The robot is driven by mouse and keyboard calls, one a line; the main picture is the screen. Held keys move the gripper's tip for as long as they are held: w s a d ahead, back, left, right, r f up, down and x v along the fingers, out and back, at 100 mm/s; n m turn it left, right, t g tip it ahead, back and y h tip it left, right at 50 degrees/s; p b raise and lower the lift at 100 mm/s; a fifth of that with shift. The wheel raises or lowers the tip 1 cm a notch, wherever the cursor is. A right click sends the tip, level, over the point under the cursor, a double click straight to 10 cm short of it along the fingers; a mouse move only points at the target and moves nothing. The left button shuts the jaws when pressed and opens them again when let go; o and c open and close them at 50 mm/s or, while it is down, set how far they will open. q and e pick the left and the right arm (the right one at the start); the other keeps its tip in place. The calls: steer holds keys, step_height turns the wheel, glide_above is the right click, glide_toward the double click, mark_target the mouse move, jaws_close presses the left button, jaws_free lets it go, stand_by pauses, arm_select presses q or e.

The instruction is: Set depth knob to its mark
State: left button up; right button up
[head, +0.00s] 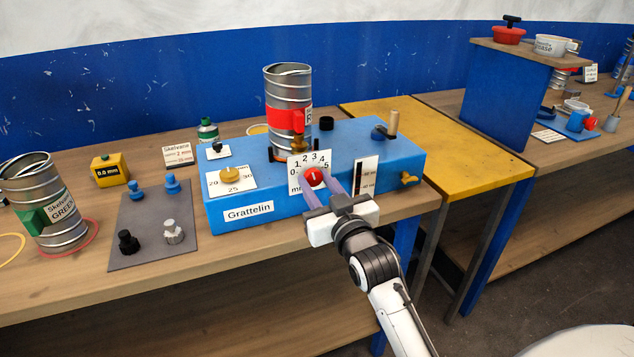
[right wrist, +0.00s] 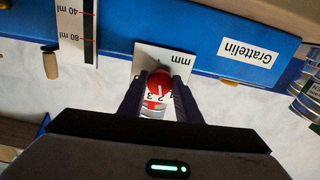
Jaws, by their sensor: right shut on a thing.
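The red depth knob (head: 314,177) sits on a white dial plate (head: 296,165) marked 0 to 5 and mm, on the front of the blue Grattelin box (head: 290,207). A white pointer line on the knob points roughly up. My right gripper (head: 322,186) is shut on the knob, one finger on each side. The right wrist view, upside down, also shows the knob (right wrist: 160,84) between the fingers, which hide part of the scale. I cannot tell a separate target mark on the dial. My left gripper is not in view.
A metal spiral duct (head: 289,88) with a red band stands on the box. A brass knob (head: 232,175) and a ml gauge (head: 365,177) flank the dial.

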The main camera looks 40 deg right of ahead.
steer(key=o, duration=1.1)
steer(key=shift+c, duration=0.2)
steer(key=shift+s, duration=0.15)
steer(key=b+v, duration=0.1)
steer(key=v, duration=0.6)
steer(key=shift+s, duration=0.15)
steer(key=s+a+f+n+g+y, duration=0.15)
steer(key=a+f, duration=0.25)
steer(key=f, duration=0.4)
steer(key=s+a+f+n+g+y, duration=0.1)
steer(key=s+a+f+g+y, duration=0.2)
steer(key=f, duration=0.6)
steer(key=s+a+f+g+y, duration=0.1)
steer(key=s+a+f+g, duration=0.1)
steer(key=s+a+f, duration=0.3)
steer(key=s+a+f+n+g+y, duration=0.1)
steer(key=s+a+f, duration=0.4)
steer(key=s+f, duration=0.6)
steer(key=shift+s+f+g, duration=0.15)
steer(key=shift+f+g, duration=0.5)
steer(key=shift+g, duration=0.1)
